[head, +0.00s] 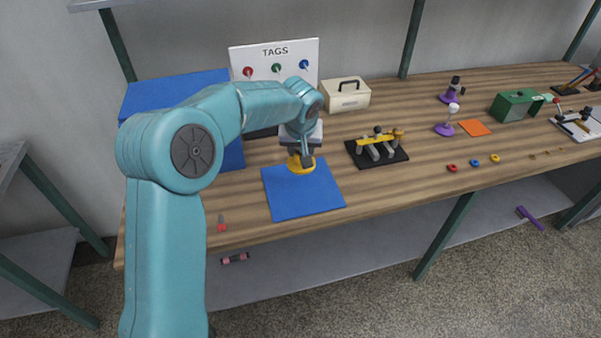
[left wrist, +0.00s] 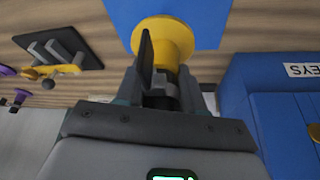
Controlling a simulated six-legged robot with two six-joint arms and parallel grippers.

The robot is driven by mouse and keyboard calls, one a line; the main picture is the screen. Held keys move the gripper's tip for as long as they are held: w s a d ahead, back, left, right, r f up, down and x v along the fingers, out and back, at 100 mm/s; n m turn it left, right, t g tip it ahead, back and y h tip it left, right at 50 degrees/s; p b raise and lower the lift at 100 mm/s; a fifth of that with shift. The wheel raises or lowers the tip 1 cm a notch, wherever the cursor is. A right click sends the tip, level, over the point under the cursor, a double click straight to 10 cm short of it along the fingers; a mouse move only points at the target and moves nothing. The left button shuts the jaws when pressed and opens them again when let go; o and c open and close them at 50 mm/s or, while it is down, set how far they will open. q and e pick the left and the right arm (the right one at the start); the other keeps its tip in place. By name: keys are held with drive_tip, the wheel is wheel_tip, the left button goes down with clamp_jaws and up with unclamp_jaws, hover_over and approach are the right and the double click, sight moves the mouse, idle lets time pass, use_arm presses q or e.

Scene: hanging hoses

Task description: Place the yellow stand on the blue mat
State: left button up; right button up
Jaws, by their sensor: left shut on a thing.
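The yellow stand (head: 300,168) is at the upper part of the blue mat (head: 308,196) in the head view, its round base over the mat. My left gripper (head: 304,156) is shut on the stand from above. In the left wrist view the stand (left wrist: 165,38) shows as a yellow disc and stem, with the gripper's fingers (left wrist: 158,80) at the stem. The blue mat (left wrist: 205,12) lies behind the disc. I cannot tell whether the base touches the mat. The fingers and wrist hide the stand's upper part. My right gripper is not in view.
A black rack (head: 388,156) with a yellow-handled tool stands right of the mat. A blue box (head: 160,92) is at the left, a white TAGS board (head: 262,56) and cream toolbox (head: 345,95) behind. A small red item (head: 221,224) lies near the front edge.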

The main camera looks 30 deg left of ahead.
use_arm(q)
wheel_tip(320, 180, down, 8)
drive_tip(key=shift+w+f, duration=0.1)
idle(0.4)
drive_tip(key=o, duration=1.2)
drive_tip(key=shift+c, duration=0.2)
